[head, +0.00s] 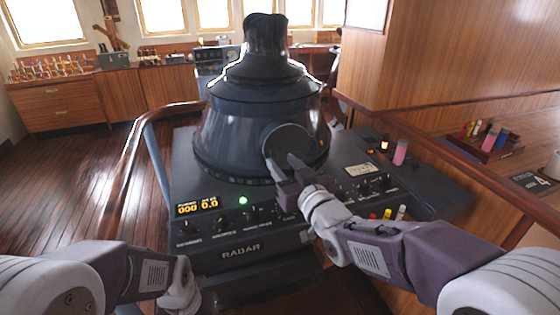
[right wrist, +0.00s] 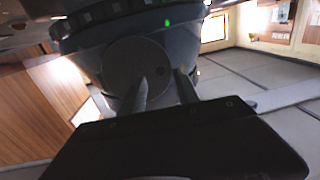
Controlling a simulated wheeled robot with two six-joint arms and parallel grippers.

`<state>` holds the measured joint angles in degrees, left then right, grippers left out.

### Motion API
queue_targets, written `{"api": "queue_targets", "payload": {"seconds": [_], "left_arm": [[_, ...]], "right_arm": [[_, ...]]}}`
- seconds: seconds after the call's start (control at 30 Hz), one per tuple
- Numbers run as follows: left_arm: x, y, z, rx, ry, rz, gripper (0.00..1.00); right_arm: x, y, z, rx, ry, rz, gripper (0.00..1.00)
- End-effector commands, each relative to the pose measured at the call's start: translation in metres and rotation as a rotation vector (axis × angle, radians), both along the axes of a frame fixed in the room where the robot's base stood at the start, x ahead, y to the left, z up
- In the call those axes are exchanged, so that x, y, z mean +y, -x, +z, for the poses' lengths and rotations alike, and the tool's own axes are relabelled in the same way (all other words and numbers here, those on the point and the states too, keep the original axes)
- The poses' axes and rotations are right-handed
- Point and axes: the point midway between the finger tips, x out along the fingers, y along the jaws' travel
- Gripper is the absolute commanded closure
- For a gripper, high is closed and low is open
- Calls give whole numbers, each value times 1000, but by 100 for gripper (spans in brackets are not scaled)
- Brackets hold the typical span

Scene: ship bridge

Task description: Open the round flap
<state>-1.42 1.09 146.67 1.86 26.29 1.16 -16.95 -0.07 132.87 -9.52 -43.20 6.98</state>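The round flap (head: 293,139) is a dark disc on the lower front of the big dark conical radar hood (head: 228,128). It appears to lie against the hood. In the right wrist view the flap (right wrist: 128,66) shows a small dark spot near its right edge. My right gripper (head: 280,160) is in front of the flap's lower left part, fingers pointing at it. In the right wrist view its fingers (right wrist: 161,77) stand apart with nothing seen held between them, one overlapping the flap, the other near its right edge. I cannot tell if they touch.
The hood stands on the radar console (head: 215,225), with knobs, an amber display (head: 197,207) and a green light (head: 243,200). Wooden handrails (head: 126,165) run along both sides. A pink cylinder (head: 401,151) stands right of the hood. Open floor lies to the left.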

Motion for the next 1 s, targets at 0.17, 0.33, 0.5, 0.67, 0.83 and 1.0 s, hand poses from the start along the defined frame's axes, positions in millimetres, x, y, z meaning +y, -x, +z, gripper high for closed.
{"api": "queue_targets", "payload": {"seconds": [0.17, 0.33, 0.5, 0.67, 0.83, 1.0], "left_arm": [[0, 0, -4, 0, 0, 0, 64], [0, 0, -4, 0, 0, 0, 64], [0, 0, -4, 0, 0, 0, 64], [0, 0, -4, 0, 0, 0, 64], [0, 0, -3, 0, 0, 0, 64], [0, 0, -3, 0, 0, 0, 64]], "right_arm": [[-17, 38, 0, -3, 0, -2, 61], [-26, 58, 0, -1, 0, -1, 61], [-28, 63, 0, 0, 0, -1, 61], [-27, 62, 0, -1, 2, -1, 61], [-48, 50, 6, -42, 51, -120, 61], [-18, 54, 1, -1, -1, -116, 61]]}}
